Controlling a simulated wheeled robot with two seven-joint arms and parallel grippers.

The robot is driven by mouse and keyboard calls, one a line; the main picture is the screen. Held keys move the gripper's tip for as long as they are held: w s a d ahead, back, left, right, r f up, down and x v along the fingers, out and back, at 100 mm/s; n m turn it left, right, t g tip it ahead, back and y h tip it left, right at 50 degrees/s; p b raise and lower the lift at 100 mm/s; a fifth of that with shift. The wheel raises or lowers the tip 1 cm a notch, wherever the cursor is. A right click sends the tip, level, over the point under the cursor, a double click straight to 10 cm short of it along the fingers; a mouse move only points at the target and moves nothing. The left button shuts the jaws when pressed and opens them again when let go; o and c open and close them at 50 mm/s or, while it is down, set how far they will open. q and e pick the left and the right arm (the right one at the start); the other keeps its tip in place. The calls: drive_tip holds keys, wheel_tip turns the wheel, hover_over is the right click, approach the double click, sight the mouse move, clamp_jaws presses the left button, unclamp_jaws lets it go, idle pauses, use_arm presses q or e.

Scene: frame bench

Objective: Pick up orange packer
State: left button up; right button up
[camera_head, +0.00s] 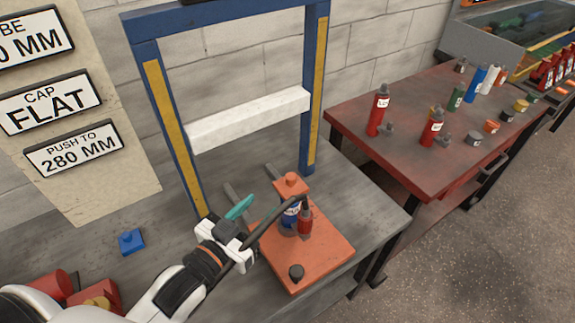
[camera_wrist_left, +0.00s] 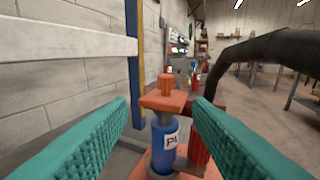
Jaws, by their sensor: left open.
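The orange packer (camera_head: 291,185) is a square orange block with a small knob on top. In the left wrist view the packer (camera_wrist_left: 166,100) shows ahead, between my spread teal fingers and above the labelled blue cylinder (camera_wrist_left: 164,145). My left gripper (camera_head: 241,206) is open and empty, left of the packer and apart from it. My right gripper is not in view.
A red cylinder (camera_head: 305,222) with a black hose (camera_head: 268,220) stands beside the blue one on an orange base plate (camera_head: 325,255). A blue frame (camera_head: 318,80) with a white crossbar (camera_head: 250,118) stands behind. A red table (camera_head: 400,155) with bottles is at right.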

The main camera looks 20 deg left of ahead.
sight(288, 183)
use_arm(q)
drive_tip(key=x, duration=0.3)
drive_tip(key=p+x, duration=0.1)
drive_tip(key=x, duration=0.1)
drive_tip(key=shift+d+r, duration=0.3)
drive_tip(key=shift+d, duration=0.15)
drive_tip(key=shift+w, duration=0.35)
drive_tip(key=shift+p+x, duration=0.5)
drive_tip(key=shift+x, duration=1.6)
drive_tip(key=shift+w+d+f, duration=0.1)
drive_tip(key=shift+w+d, duration=0.1)
drive_tip(key=shift+w, duration=0.2)
drive_tip(key=shift+s, duration=0.1)
drive_tip(key=c, duration=0.9)
clamp_jaws()
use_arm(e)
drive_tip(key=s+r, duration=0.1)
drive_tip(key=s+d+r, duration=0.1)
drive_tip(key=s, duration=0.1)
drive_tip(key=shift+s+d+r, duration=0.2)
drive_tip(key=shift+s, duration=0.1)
